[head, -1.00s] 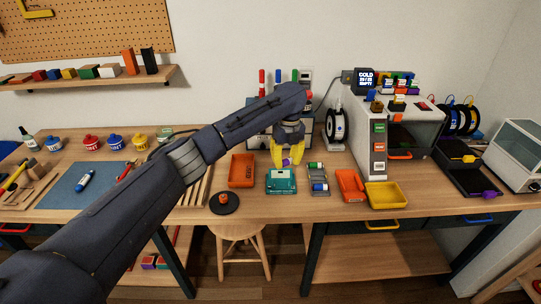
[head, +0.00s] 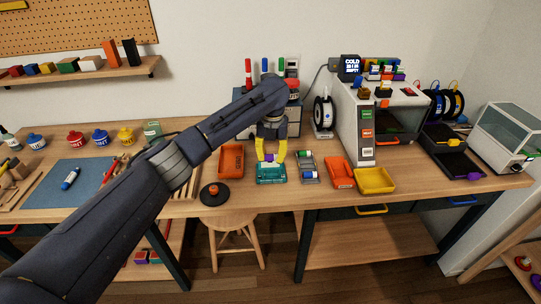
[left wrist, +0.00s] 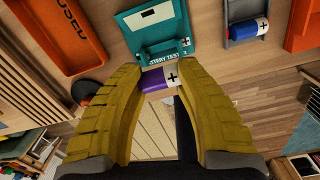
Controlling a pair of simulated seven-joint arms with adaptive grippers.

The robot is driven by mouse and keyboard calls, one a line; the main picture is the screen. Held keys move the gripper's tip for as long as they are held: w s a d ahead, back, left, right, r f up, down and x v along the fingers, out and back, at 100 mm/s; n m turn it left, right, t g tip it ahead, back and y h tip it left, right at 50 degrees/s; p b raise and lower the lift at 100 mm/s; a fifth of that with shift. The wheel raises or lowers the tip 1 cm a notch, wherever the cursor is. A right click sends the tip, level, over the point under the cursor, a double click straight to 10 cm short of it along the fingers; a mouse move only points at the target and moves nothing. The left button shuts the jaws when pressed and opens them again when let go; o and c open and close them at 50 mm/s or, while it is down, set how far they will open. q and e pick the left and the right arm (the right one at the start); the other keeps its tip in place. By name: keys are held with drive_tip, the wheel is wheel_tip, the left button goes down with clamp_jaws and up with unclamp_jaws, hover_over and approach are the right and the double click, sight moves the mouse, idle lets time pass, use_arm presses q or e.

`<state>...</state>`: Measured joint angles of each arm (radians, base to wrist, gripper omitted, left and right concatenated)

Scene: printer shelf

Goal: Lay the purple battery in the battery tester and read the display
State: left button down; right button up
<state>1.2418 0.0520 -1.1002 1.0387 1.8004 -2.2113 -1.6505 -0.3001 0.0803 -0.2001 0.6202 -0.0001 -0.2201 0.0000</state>
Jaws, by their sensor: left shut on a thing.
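The purple battery (head: 267,159) is held between the yellow fingertips of my left gripper (head: 270,158). In the left wrist view the battery (left wrist: 154,80) lies crosswise between the fingers, with a white end marked with a plus on the right. The teal battery tester (head: 271,179) stands on the bench just in front of and below the gripper. In the left wrist view the tester (left wrist: 187,46) is just beyond the battery, and the fingers cover part of its front edge. The tester's display shows no reading I can make out. My right gripper is not in view.
An orange tray (head: 231,164) marked USED in the wrist view is left of the tester. A grey holder (head: 308,179) with blue-and-white batteries is on its right, then another orange tray (head: 342,174) and a yellow tray (head: 374,181). A black disc (head: 214,197) sits at the front left.

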sight(270, 178)
use_arm(q)
drive_tip(key=shift+f, duration=2.45)
drive_tip(key=shift+f, duration=0.7)
drive_tip(key=shift+f, duration=0.3)
drive_tip(key=shift+s+a+f, duration=0.1)
drive_tip(key=shift+s+f, duration=0.1)
drive_tip(key=shift+f, duration=0.3)
drive_tip(key=shift+a+f, duration=0.1)
drive_tip(key=shift+f, duration=0.6)
idle(0.6)
drive_tip(key=c, duration=0.7)
unclamp_jaws()
drive_tip(key=shift+w+a, duration=0.1)
